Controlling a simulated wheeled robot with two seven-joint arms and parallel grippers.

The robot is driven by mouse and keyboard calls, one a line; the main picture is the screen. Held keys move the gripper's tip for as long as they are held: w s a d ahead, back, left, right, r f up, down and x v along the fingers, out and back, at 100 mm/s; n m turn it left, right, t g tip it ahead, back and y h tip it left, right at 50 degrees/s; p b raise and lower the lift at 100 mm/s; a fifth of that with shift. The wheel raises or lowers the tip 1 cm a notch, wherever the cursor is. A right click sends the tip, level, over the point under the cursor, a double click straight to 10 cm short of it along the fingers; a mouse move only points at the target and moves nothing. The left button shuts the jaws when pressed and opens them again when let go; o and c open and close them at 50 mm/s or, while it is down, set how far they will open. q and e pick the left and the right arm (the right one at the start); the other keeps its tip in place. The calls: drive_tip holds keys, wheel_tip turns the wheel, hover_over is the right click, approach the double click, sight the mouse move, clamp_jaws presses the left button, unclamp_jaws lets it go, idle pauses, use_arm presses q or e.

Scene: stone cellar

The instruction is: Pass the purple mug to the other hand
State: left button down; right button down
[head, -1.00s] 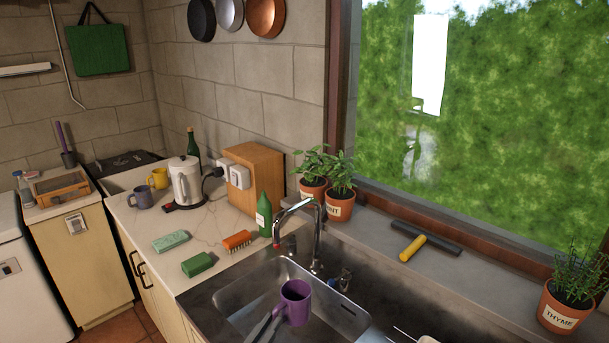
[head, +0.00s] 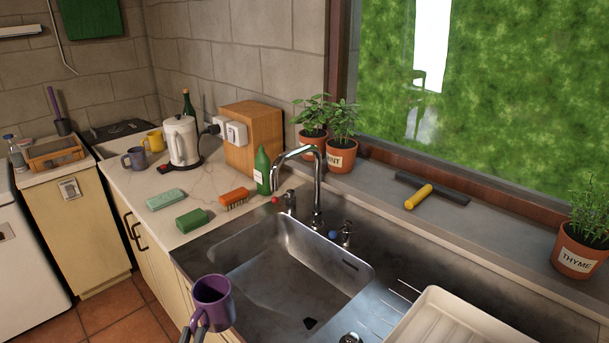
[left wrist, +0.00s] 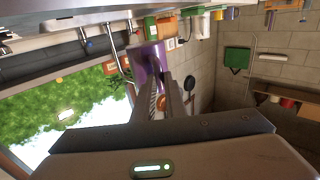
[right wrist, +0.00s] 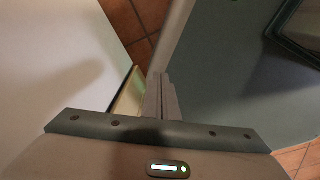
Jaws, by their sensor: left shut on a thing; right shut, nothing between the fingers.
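The purple mug (head: 212,301) is in the head view at the bottom, upright, in the air near the front edge of the sink. My left gripper (head: 198,328) is shut on the mug at its lower left side. In the left wrist view the purple mug (left wrist: 150,65) shows at the tips of my left gripper (left wrist: 170,85). My right gripper (right wrist: 160,85) shows only in the right wrist view. Its fingers are together and empty, and the mug is not in that view.
The steel sink (head: 225,252) is empty. A white drying rack (head: 436,322) stands right of it. Green (head: 192,220) and orange (head: 234,197) cleaning items, a green bottle (head: 262,172) and a kettle (head: 181,140) stand on the counter. The tap (head: 318,175) rises behind the sink.

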use_arm(q)
drive_tip(key=shift+w+d+r, duration=0.1)
drive_tip(key=shift+d, duration=0.05)
idle(0.5)
drive_tip(key=w+d+r+m+g+h, duration=0.2)
drive_tip(key=w+d+m+g+h, duration=0.2)
drive_tip(key=d, duration=0.8)
drive_tip(key=w+d+r+m+g+h, duration=0.2)
drive_tip(key=w+d+m+g+h, duration=0.3)
drive_tip(key=d+m+g+h, duration=0.4)
drive_tip(key=d+m+h, duration=0.1)
drive_tip(key=d+h, duration=0.3)
drive_tip(key=shift+d+m+h, duration=0.2)
drive_tip(key=shift+m+h, duration=0.1)
drive_tip(key=shift+m, duration=0.1)
idle(0.8)
